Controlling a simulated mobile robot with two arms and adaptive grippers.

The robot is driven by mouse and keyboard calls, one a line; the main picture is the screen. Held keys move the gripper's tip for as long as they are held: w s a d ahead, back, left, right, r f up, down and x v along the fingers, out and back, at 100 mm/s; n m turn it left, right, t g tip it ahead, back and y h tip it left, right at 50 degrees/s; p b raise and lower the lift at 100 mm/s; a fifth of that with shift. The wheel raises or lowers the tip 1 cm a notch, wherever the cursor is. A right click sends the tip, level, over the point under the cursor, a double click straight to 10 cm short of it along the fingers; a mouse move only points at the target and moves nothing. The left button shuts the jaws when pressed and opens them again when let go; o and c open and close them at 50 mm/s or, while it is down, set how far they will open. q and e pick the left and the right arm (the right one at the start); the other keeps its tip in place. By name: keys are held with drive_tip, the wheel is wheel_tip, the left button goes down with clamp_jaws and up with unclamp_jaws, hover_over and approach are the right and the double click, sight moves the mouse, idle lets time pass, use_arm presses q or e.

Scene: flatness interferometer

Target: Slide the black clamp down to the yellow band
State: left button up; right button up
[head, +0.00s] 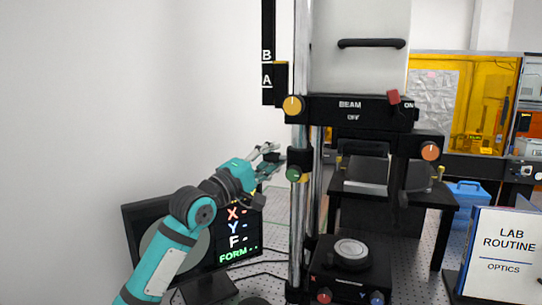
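The black clamp (301,157) sits around the upright silver column, left of centre. A green knob (293,174) shows at its lower front. A small patch of the yellow band (304,178) shows on the column, right at the clamp's lower edge beside the knob. My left gripper (279,159) is at the clamp's left side, with its fingers pointing right towards it. A dark part lies among the fingertips, so I cannot tell whether they are open, shut or touching the clamp. My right gripper is not in view.
A black beam housing (350,108) with an orange knob (293,106) and a red switch crosses above the clamp. A monitor (135,225) stands behind my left arm. A black stage (350,278) with a round top is below right. A lab sign (507,252) stands at right.

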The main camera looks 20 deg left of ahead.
use_arm(q)
drive_tip(key=o, duration=0.4)
drive_tip(key=shift+c, duration=0.2)
drive_tip(key=v, duration=1.2)
